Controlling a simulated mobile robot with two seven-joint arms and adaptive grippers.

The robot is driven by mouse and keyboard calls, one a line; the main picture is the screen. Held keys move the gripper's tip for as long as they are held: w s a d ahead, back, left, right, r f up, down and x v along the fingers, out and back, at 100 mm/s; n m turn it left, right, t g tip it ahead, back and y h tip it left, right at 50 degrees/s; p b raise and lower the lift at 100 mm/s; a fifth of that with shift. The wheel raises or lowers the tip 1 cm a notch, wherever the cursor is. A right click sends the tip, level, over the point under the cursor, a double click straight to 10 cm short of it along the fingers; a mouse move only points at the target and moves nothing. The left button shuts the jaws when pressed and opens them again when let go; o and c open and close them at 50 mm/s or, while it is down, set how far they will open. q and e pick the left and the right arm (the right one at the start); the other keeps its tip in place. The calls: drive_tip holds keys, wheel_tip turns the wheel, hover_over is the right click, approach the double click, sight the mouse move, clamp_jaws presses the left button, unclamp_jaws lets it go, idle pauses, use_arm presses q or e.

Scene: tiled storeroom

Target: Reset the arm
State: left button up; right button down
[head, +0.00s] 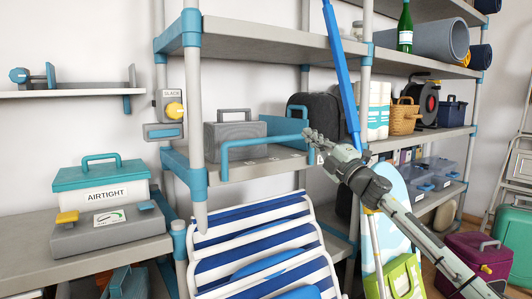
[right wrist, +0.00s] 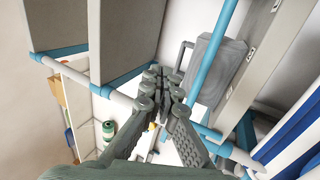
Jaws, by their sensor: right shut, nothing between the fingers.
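My right gripper (head: 312,137) reaches in from the lower right in the head view. It is shut and empty, with its tips at the front edge of the middle shelf (head: 255,168). The tips are close to the right end of a blue bar (head: 262,141) that runs along that edge; I cannot tell if they touch. In the right wrist view the closed fingers (right wrist: 165,88) point toward the shelf, with a grey case (right wrist: 208,68) beyond them. My left gripper is not in view.
The grey case also shows in the head view (head: 232,139), beside a dark bag (head: 322,112). A blue pole (head: 342,80) stands close to my right gripper. A striped deck chair (head: 262,240) is below. A teal AIRTIGHT box (head: 102,178) sits at left.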

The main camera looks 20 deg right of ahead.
drive_tip(key=s+a+f+m+g+h, duration=0.1)
drive_tip(key=s+f+m+g+h, duration=0.1)
drive_tip(key=f, duration=1.2)
drive_tip(key=s+a+f+m+g+h, duration=0.2)
drive_tip(key=f+m, duration=0.4)
drive_tip(key=f, duration=0.8)
drive_tip(key=s+a+f+m+g+h, duration=0.2)
drive_tip(key=s+f+m+g+h, duration=0.1)
drive_tip(key=f, duration=1.1)
drive_tip(key=shift+s+f+m+g, duration=0.25)
drive_tip(key=shift+s+m+g, duration=0.6)
drive_tip(key=shift+m, duration=0.15)
drive_tip(key=s+a+f+m+g+y, duration=0.1)
drive_tip(key=s+a+f+m+g, duration=0.15)
drive_tip(key=s+f, duration=0.6)
drive_tip(key=s+a+f+m+g, duration=0.1)
drive_tip(key=s+a+f+g, duration=0.3)
drive_tip(key=s+f, duration=0.5)
drive_tip(key=s+a+f+g, duration=0.2)
drive_tip(key=s+a+f, duration=0.1)
drive_tip(key=s, duration=0.4)
drive_tip(key=s+a+f+m+g+y, duration=0.1)
drive_tip(key=s+a+f, duration=0.3)
drive_tip(key=s, duration=0.4)
drive_tip(key=shift+s+f+g+y, duration=0.25)
drive_tip(key=shift+f+g+y, duration=0.05)
drive_tip(key=shift+f+g, duration=0.45)
drive_tip(key=shift+m, duration=0.25)
